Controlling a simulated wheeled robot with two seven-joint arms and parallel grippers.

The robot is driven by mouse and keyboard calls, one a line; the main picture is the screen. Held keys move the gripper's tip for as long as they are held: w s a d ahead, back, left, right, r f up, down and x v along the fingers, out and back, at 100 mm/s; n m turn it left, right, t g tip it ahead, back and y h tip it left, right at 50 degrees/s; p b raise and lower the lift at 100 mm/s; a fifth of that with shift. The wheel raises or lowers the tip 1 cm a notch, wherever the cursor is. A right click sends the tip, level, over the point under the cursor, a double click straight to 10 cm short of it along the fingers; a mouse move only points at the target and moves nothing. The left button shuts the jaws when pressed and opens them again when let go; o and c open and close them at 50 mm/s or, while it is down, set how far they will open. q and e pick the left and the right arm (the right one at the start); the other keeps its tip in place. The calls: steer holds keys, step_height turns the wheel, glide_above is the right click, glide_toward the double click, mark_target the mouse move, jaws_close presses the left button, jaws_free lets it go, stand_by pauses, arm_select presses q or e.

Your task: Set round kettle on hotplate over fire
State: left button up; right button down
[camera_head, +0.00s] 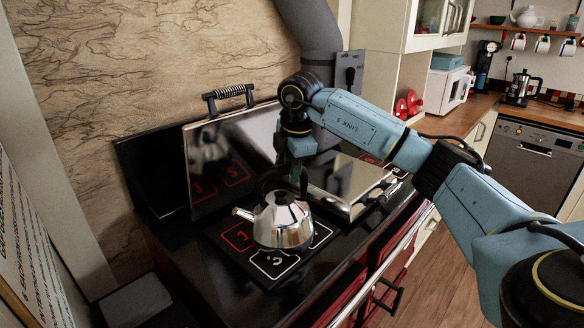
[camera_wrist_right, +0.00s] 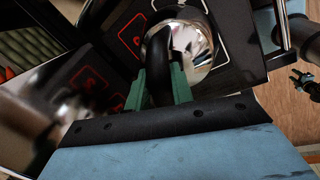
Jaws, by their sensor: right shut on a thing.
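The round kettle (camera_head: 283,222) is shiny metal with a black handle and a short spout pointing left. It is upright at the hotplate (camera_head: 250,257), a dark square with red and white markings on the black stove top. I cannot tell whether its base touches the plate. My right gripper (camera_head: 291,176) comes down from above and is shut on the kettle's black handle. In the right wrist view the green fingers (camera_wrist_right: 162,92) are on either side of the handle, with the kettle body (camera_wrist_right: 190,45) beyond. My left gripper is not in view.
A raised shiny lid (camera_head: 205,165) with a coiled handle stands behind the hotplate. A second, lowered metal lid (camera_head: 345,190) lies to the right. A grey flue pipe (camera_head: 312,35) rises behind. A rail runs along the stove's front edge.

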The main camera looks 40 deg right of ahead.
steer(key=shift+f+b, duration=0.35)
steer(key=shift+f, duration=0.1)
stand_by(0.4)
steer(key=c, duration=1.2)
jaws_free()
steer(key=shift+o, duration=0.7)
steer(key=shift+f, duration=0.2)
steer(key=o, duration=0.5)
steer(key=shift+r, duration=0.15)
steer(key=w+d+r+p+v, duration=0.1)
steer(key=w+p+v, duration=0.2)
steer(key=p+v, duration=1)
steer(key=shift+s+a+r, duration=0.1)
steer(key=shift+s+a, duration=0.2)
steer(key=shift+a, duration=2.4)
steer(key=shift+s+a+f, duration=0.1)
steer(key=shift+s+a, duration=0.15)
steer(key=shift+a, duration=2.5)
steer(key=shift+s+a+r, duration=0.1)
steer(key=shift+s+a, duration=0.2)
steer(key=shift+a, duration=2.4)
